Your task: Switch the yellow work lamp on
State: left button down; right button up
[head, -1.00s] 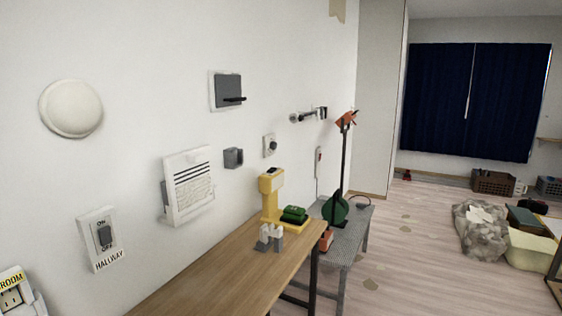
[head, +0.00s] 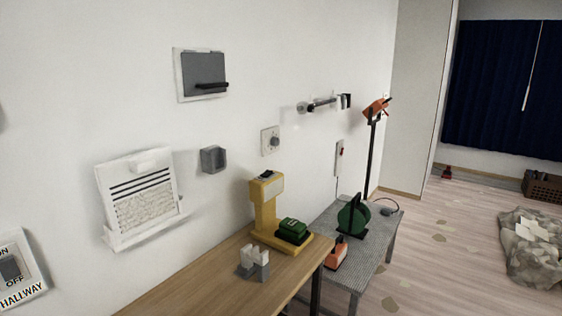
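The yellow work lamp (head: 265,212) stands upright near the far end of the wooden table, close to the wall. It has a flat base, a thick post and a head with a pale front panel and a small dark part on top. I see no clear glow from it, and I cannot tell where its switch is. A green block (head: 293,231), perhaps a battery, sits on the front of its base. Neither of my grippers is in view.
The wooden table (head: 205,277) also holds a small grey-white object (head: 253,262). Beyond it stands a grey bench (head: 378,237) with a green round tool (head: 353,216) and an orange item (head: 337,254). A crumpled heap (head: 532,248) lies on the floor at right. The floor between is mostly clear.

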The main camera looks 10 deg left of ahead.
aim_at(268, 173)
jog(key=i+l, duration=0.3)
jog(key=i, duration=0.15)
jog(key=i+l, duration=0.25)
jog(key=i, duration=0.15)
jog(key=i+l, duration=0.3)
jog(key=i, duration=0.15)
